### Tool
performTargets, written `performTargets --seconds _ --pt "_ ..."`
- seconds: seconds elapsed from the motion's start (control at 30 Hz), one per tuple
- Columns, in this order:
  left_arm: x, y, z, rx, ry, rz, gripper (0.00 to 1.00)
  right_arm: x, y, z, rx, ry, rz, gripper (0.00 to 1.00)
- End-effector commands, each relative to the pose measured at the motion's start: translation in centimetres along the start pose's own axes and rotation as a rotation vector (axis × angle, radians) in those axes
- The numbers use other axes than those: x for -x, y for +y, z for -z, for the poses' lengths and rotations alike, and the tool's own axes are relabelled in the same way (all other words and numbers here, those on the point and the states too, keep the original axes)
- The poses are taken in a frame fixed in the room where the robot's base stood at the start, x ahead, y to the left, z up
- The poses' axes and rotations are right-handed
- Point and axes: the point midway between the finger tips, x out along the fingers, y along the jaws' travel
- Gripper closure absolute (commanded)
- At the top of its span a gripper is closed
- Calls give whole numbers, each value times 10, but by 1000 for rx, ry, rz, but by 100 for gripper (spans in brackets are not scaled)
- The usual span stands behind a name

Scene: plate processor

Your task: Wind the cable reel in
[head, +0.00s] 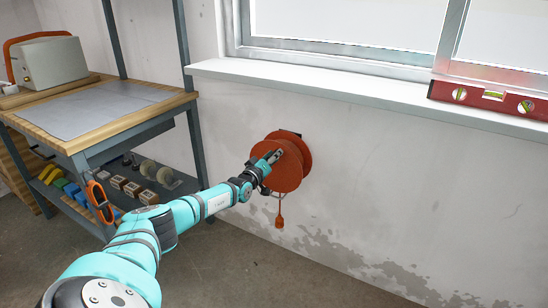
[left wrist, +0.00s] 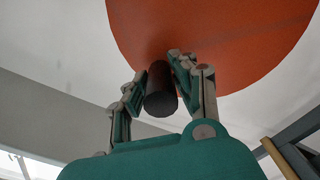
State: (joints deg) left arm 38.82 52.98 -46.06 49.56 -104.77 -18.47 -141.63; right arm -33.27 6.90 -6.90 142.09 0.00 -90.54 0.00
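The orange cable reel (head: 290,168) is mounted on the wall below the window sill. In the left wrist view its round orange face (left wrist: 215,35) fills the top. A dark cylindrical crank handle (left wrist: 161,92) sticks out from that face. My left gripper (head: 272,158) is at the front of the reel. In the left wrist view the left gripper's fingers (left wrist: 157,68) stand on either side of the handle, with a small gap at the left finger; it looks open. An orange cable end (head: 279,221) hangs below the reel on a short length of cable. My right gripper is in neither view.
A workbench (head: 140,128) stands at the left with a grey box-shaped device (head: 48,62) on top and several small items on its lower shelf. A red spirit level (head: 490,96) lies on the window sill (head: 330,88). The floor below the reel is clear.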

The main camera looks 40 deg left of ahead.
Motion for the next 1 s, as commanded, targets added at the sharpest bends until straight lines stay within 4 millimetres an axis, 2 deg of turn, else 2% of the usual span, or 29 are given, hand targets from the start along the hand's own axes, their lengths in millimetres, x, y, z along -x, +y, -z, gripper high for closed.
performTargets --seconds 0.03,0.2,0.5,0.63,1.0 --pt "-1 3 -4 5 -5 -5 73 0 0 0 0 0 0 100" --pt "0 2 -3 3 -4 -4 51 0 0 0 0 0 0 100" --pt "1 0 -2 1 -2 -1 51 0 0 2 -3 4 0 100" --pt "8 -1 -3 3 -3 1 51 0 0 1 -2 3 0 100" --pt "55 -1 -3 1 -7 -1 51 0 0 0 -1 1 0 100"
